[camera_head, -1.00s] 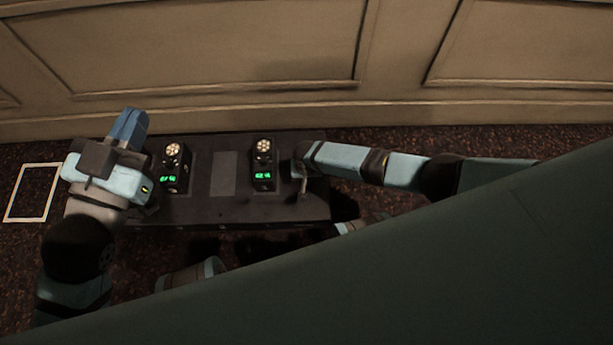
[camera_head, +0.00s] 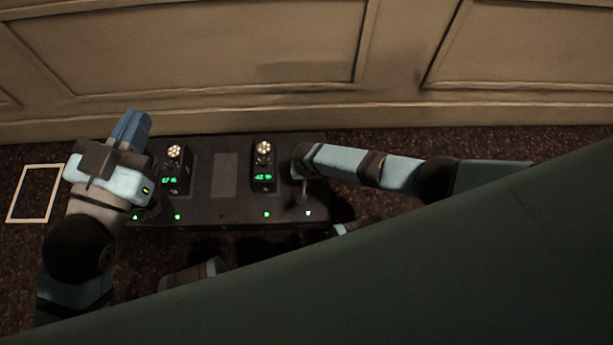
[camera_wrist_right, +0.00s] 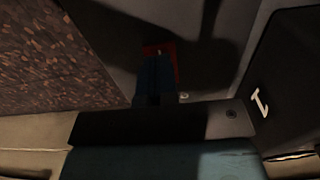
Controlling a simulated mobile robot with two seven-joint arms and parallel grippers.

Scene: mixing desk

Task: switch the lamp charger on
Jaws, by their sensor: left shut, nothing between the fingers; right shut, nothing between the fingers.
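The dark desk panel (camera_head: 225,210) carries two black units with round pale tops and green displays, one on the left (camera_head: 174,170) and one on the right (camera_head: 264,168). I cannot tell which part is the lamp charger. In the right wrist view, my right gripper (camera_wrist_right: 158,62) is shut, its blue fingertips against or just in front of a small red part (camera_wrist_right: 160,48) on a grey surface; this looks like a switch, mostly covered by the fingers. In the head view the right fingertips are hidden. My left gripper (camera_head: 132,124) is shut and empty over the panel's left end.
Small lights glow along the panel's front edge, several green (camera_head: 267,214) and one white (camera_head: 308,213). A panelled wall (camera_head: 200,50) stands behind. A pale rectangular frame (camera_head: 35,193) lies on the carpet at left. A dark box (camera_wrist_right: 290,75) stands right in the wrist view.

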